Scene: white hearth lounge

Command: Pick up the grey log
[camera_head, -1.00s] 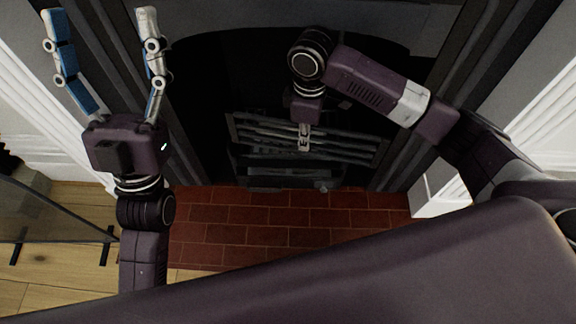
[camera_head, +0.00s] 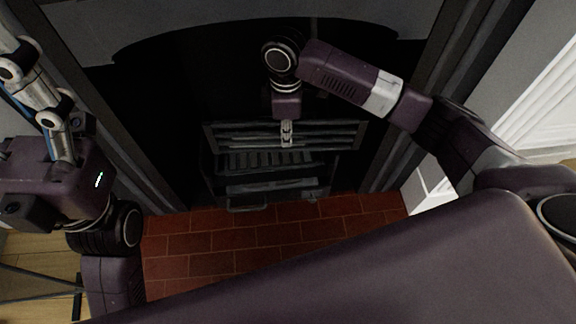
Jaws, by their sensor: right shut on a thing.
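My left gripper (camera_head: 38,100) is at the left edge, well away from the log. Its fingertips are cut off by the frame.
The dark fireplace frame (camera_head: 110,125) rises on the left, with its other side (camera_head: 412,100) close to my right arm. Red brick hearth (camera_head: 225,240) is clear in front of the grate. White trim (camera_head: 530,105) stands at the right.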

